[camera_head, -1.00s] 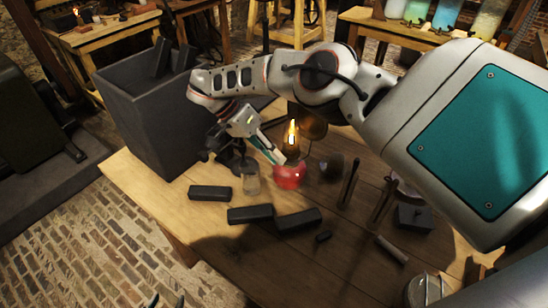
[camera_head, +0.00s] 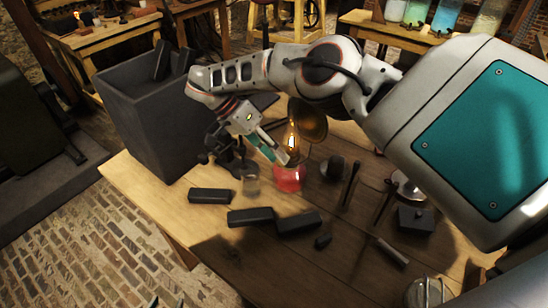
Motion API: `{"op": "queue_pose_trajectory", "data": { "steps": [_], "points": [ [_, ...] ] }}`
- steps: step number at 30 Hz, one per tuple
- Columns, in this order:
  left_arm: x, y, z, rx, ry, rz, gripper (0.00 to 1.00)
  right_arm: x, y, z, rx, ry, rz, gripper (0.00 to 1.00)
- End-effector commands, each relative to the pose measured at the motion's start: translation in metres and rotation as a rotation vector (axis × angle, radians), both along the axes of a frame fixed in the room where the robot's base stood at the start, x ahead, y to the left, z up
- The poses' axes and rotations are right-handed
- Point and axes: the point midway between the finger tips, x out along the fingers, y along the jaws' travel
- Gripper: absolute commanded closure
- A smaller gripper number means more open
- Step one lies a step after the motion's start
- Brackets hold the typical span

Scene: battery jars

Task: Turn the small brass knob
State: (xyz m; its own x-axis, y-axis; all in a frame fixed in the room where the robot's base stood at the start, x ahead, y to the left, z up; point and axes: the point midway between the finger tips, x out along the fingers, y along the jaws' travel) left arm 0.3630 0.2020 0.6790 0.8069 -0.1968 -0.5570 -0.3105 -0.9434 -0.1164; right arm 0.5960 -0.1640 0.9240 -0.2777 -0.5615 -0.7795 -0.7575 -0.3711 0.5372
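I cannot make out the small brass knob itself. A lit oil lamp (camera_head: 291,143) with a round brass reflector (camera_head: 308,118) behind it stands on the wooden workbench. My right gripper (camera_head: 281,160) reaches in from the right, pointing down and right. Its fingertips are just left of the lamp's glow and above the red glass piece (camera_head: 289,180). The fingers overlap in this view, so their gap and any contact are unclear. Two small tips of my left gripper (camera_head: 166,302) seem to show at the bottom edge, apart from each other, away from the bench.
A clear jar (camera_head: 251,184) and dark blocks (camera_head: 250,217) sit near the bench's front. A dark round piece (camera_head: 333,168), upright rods (camera_head: 350,183) and a dark box (camera_head: 414,220) stand to the right. A large dark bin (camera_head: 150,115) stands at the back left.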

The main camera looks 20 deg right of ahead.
Motion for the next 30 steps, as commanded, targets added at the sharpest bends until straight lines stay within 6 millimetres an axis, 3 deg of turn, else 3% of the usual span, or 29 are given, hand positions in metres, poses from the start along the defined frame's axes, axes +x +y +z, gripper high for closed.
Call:
{"op": "queue_pose_trajectory", "data": {
  "steps": [6,13,30],
  "points": [
    [0.001,0.000,0.000,0.000,-0.001,0.000,0.60,0.001,0.000,0.043,-0.002,-0.004,0.001,0.69],
    [0.001,0.000,0.000,-0.001,-0.001,-0.001,0.60,0.000,0.000,0.075,-0.001,-0.001,0.000,0.69],
    [0.001,-0.001,0.000,-0.002,-0.001,0.000,0.60,0.000,0.000,0.083,-0.001,0.001,0.000,0.69]
  ]
}}
